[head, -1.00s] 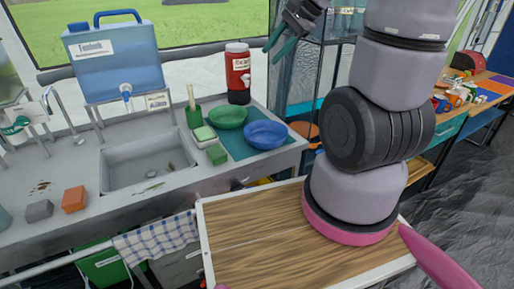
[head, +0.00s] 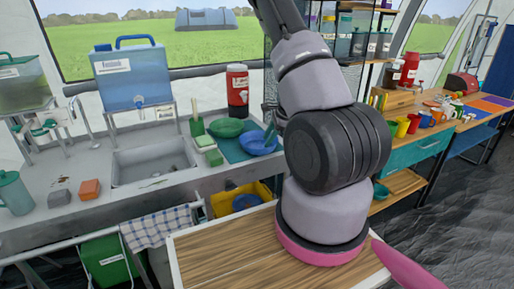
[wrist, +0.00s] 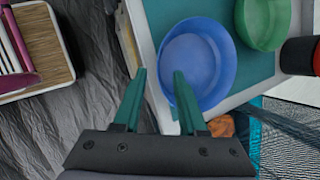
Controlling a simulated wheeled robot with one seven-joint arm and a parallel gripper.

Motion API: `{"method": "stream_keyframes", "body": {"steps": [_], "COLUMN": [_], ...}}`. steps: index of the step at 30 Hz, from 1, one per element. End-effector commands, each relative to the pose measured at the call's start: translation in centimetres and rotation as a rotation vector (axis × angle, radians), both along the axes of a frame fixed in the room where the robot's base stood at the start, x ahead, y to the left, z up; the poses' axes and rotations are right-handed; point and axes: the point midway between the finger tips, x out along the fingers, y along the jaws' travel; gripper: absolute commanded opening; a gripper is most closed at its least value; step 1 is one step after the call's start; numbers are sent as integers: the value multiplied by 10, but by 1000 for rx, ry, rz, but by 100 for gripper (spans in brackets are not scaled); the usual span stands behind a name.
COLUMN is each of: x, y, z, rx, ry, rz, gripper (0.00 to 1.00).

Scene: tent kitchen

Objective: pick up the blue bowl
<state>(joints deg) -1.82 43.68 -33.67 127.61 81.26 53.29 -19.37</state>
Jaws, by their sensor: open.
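The blue bowl (head: 254,145) stands on a teal mat (head: 231,153) at the right end of the counter. It fills the upper middle of the wrist view (wrist: 195,62). My gripper (wrist: 159,78) is open and empty at the bowl's near-left rim in the wrist view. Its right fingertip overlaps the bowl's edge in the picture; the left fingertip is outside the rim, over the counter's edge. I cannot tell whether either finger touches the bowl. In the head view the teal fingers (head: 271,135) show at the bowl's right side, partly hidden by my arm.
A green bowl (head: 225,128) sits beside the blue one, with a red drink dispenser (head: 237,91) behind. Sponges (head: 205,142) lie to the left, near the sink (head: 150,164). Another blue bowl (head: 246,202) is in a yellow bin (head: 225,200) below the counter.

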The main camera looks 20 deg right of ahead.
Motion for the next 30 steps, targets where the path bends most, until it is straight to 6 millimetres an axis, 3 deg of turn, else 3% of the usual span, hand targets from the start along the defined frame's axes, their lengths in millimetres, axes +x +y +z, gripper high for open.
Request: {"method": "stream_keyframes", "body": {"steps": [16, 26, 30], "x": [21, 25, 25], "y": [14, 16, 16], "z": [-59, -66, -66], "rx": [1, 1, 1], "ry": [1, -2, -2], "rz": [3, 2, 2], "gripper": [41, 41, 0]}}
